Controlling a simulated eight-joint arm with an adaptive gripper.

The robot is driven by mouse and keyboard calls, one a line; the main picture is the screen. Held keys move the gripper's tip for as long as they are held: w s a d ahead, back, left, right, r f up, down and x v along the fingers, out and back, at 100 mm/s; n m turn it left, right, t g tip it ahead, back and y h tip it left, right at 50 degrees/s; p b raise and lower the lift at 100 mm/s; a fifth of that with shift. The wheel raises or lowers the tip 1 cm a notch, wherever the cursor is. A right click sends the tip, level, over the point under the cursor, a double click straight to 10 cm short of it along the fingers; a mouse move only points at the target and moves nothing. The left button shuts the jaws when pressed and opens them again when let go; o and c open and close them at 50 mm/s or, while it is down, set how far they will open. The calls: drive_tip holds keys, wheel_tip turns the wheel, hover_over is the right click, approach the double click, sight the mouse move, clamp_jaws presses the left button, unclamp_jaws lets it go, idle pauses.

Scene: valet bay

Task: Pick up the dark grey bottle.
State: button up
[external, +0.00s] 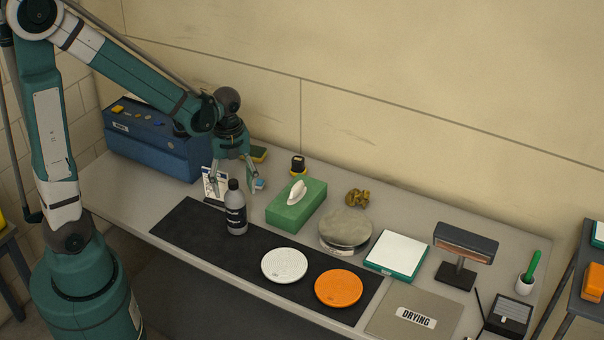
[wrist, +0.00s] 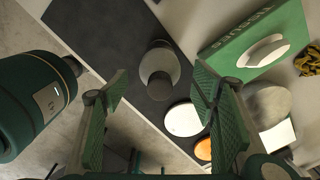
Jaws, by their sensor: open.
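The dark grey bottle (external: 236,212) stands upright on the black mat (external: 190,227), with a dark cap and a dark label. In the wrist view the bottle (wrist: 159,70) is seen from above, between and beyond my fingers. My gripper (external: 232,185) is open and empty in the external view, just behind and above the bottle, its fingers pointing down. In the wrist view my gripper (wrist: 163,105) shows both green finger pads spread apart, with nothing between them touching.
A green tissue box (external: 297,203) stands right of the bottle. A white disc (external: 284,265) and an orange disc (external: 338,288) lie on the mat. A card stand (external: 211,184) is close to my gripper, and a blue box (external: 150,150) sits behind left. The mat's left part is clear.

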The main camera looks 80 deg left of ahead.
sight(235, 199)
drive_tip(key=shift+f, duration=0.5)
drive_tip(key=shift+f, duration=0.15)
drive_tip(key=shift+f, duration=2.45)
drive_tip(key=c, duration=1.2)
drive_tip(key=shift+r, duration=0.2)
